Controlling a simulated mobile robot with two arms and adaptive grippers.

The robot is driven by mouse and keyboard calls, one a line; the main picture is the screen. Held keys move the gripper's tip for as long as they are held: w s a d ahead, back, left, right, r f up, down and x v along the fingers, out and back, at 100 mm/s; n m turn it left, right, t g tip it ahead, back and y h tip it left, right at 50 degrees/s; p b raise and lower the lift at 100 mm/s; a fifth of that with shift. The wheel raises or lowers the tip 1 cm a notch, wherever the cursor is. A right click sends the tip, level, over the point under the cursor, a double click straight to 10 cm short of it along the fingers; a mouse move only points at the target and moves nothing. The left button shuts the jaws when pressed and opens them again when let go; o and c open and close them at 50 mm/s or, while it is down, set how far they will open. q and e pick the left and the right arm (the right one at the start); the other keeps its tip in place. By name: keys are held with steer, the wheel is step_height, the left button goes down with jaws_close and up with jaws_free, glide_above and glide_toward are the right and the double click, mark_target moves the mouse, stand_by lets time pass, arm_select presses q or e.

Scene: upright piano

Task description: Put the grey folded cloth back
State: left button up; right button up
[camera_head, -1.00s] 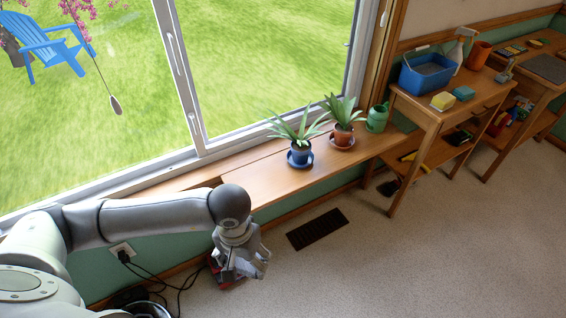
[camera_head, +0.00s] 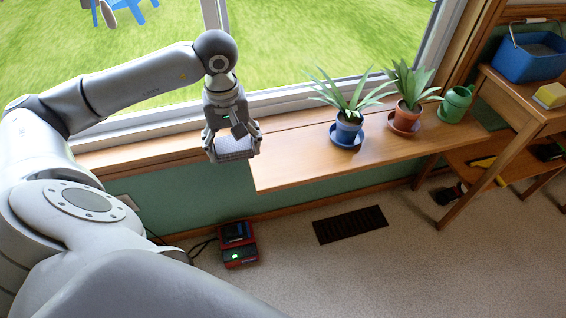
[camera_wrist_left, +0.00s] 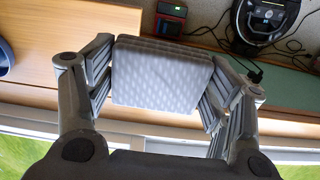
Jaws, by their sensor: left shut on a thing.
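The grey folded cloth (camera_head: 236,147) is a small patterned grey block held by my left gripper (camera_head: 232,150) near the left end of the wooden window shelf. In the left wrist view the cloth (camera_wrist_left: 162,77) sits between the two fingers of my left gripper (camera_wrist_left: 160,90), which are shut on its two sides. In the head view the cloth is partly hidden by the fingers, and it looks raised near shelf height; I cannot tell whether it touches the shelf. My right gripper is in neither view.
The wooden window shelf (camera_head: 285,172) holds a blue-potted plant (camera_head: 347,125), a terracotta-potted plant (camera_head: 406,115) and a green watering can (camera_head: 455,104). A red device (camera_head: 239,245) stands on the floor below. A table with a blue bin (camera_head: 529,58) is at the right. The shelf's left part is clear.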

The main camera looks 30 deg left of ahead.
arm_select(q)
steer(key=shift+w+a, duration=0.1)
steer(key=shift+a, duration=0.05)
steer(key=shift+w+f, duration=0.1)
steer(key=shift+w, duration=0.2)
steer(key=w+d+f, duration=0.3)
steer(key=w+f, duration=0.1)
steer(key=w, duration=0.4)
glide_above(283, 161)
steer(key=s, duration=0.1)
steer(key=f, duration=0.4)
steer(key=shift+s+a+b, duration=0.1)
steer(key=shift+s+b, duration=0.1)
steer(key=shift+b, duration=0.15)
steer(key=shift+w+f, duration=0.4)
steer(key=shift+f, duration=0.05)
steer(key=f, duration=0.3)
steer(key=shift+w+d+f+b, duration=0.2)
steer(key=shift+w+f+b, duration=0.1)
steer(key=shift+f+b, duration=0.1)
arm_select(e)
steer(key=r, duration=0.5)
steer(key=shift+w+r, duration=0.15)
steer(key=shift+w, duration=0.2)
